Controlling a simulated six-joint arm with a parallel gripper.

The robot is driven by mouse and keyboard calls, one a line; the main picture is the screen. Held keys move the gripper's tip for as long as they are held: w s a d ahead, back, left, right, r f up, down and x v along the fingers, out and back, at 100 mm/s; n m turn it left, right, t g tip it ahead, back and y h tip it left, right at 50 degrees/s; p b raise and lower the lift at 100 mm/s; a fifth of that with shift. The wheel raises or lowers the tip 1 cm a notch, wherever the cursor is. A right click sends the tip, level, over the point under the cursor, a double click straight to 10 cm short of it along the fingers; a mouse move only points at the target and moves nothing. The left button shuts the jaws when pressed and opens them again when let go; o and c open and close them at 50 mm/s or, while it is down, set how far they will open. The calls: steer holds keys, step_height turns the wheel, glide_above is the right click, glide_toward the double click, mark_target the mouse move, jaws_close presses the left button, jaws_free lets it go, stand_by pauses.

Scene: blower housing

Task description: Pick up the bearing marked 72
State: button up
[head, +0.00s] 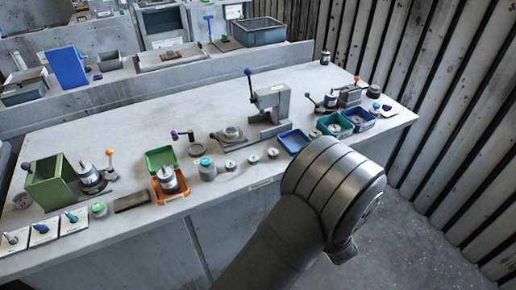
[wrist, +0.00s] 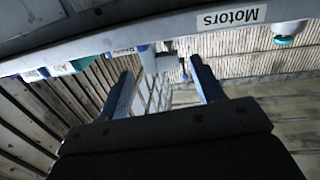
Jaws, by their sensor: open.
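Three small round metal parts, likely bearings, stand near the bench's front edge in the head view: one at left (head: 230,165), one in the middle (head: 253,158) and one at right (head: 272,153). They are too small for me to read a 72 on any of them. My gripper (wrist: 160,67) shows in the wrist view with its two fingers apart and nothing between them. It is below the bench edge, clear of the parts. In the head view my arm fills the front and the fingers are hidden.
The grey bench (head: 120,130) carries a press (head: 268,105), a blue tray (head: 294,141), a green bin (head: 334,124), an orange bin (head: 168,197) and a green box (head: 50,183). A "Motors" label (wrist: 231,18) is on the bench edge. A slatted wall (head: 440,90) stands at right.

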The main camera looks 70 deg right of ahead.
steer(key=s+d+r+m+g+y, duration=0.1)
steer(key=s+d+r+m+g, duration=0.15)
steer(key=d+r+g, duration=0.35)
steer(key=s+d+r+m+g+y, duration=0.1)
steer(key=s+d+r+m+g, duration=0.15)
steer(key=d+g, duration=0.45)
steer(key=w+a+r+m+t+y, duration=0.1)
steer(key=w+a+r+y, duration=0.35)
steer(key=w, duration=0.45)
steer(key=w+a+r+m+t+y, duration=0.1)
steer(key=w+a+r+t+y, duration=0.15)
steer(key=w+a+r, duration=0.4)
glide_above(273, 152)
steer(key=a, duration=0.3)
steer(key=shift+g, duration=0.35)
step_height(273, 152, down, 12)
steer(key=shift+s+f, duration=0.1)
steer(key=shift+x, duration=2.65)
steer(key=shift+s+d, duration=0.1)
